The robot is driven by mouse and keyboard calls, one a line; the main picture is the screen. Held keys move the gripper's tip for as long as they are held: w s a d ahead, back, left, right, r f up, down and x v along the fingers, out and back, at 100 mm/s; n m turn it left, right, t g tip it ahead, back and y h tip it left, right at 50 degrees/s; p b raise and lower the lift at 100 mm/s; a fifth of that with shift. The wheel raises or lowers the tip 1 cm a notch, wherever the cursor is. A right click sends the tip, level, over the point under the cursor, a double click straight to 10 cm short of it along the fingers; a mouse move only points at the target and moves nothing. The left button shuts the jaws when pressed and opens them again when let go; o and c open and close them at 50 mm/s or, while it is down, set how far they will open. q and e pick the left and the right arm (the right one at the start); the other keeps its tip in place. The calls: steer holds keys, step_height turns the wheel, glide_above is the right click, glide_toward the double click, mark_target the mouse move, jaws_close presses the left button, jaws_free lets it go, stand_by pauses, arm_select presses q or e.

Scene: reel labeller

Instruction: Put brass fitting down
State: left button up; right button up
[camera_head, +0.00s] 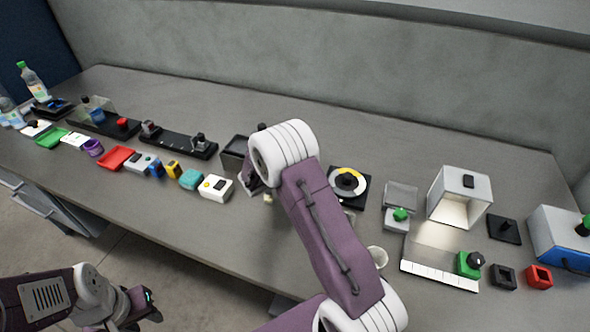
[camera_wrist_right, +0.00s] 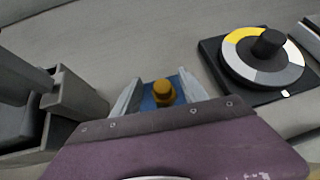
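The brass fitting (camera_wrist_right: 163,91) shows in the right wrist view between the two pale fingers of my right gripper (camera_wrist_right: 160,94). A blue surface lies right behind it and fills the gap to both fingers. I cannot tell whether the fingers press on anything. In the head view my right gripper (camera_head: 260,188) is low over the table, mostly hidden by my arm, with a small tan spot (camera_head: 268,197) beside it. My left gripper (camera_head: 142,305) is off the table's front edge at lower left, with no object visible in it; its finger gap is unclear.
A dark open box (camera_head: 235,150) stands left of my right gripper, and a white box (camera_head: 215,188) lies nearer the front. The round dial (camera_head: 348,184) is to the right, also in the right wrist view (camera_wrist_right: 262,62). A white cup (camera_head: 377,257) stands near the front edge.

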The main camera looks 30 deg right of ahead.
steer(key=shift+r, duration=0.1)
steer(key=shift+s+a+r, duration=0.1)
steer(key=shift+a+r, duration=0.1)
steer(key=shift+r, duration=0.05)
steer(key=v, duration=1.1)
steer(key=shift+p, duration=0.35)
steer(key=shift+s+r, duration=0.15)
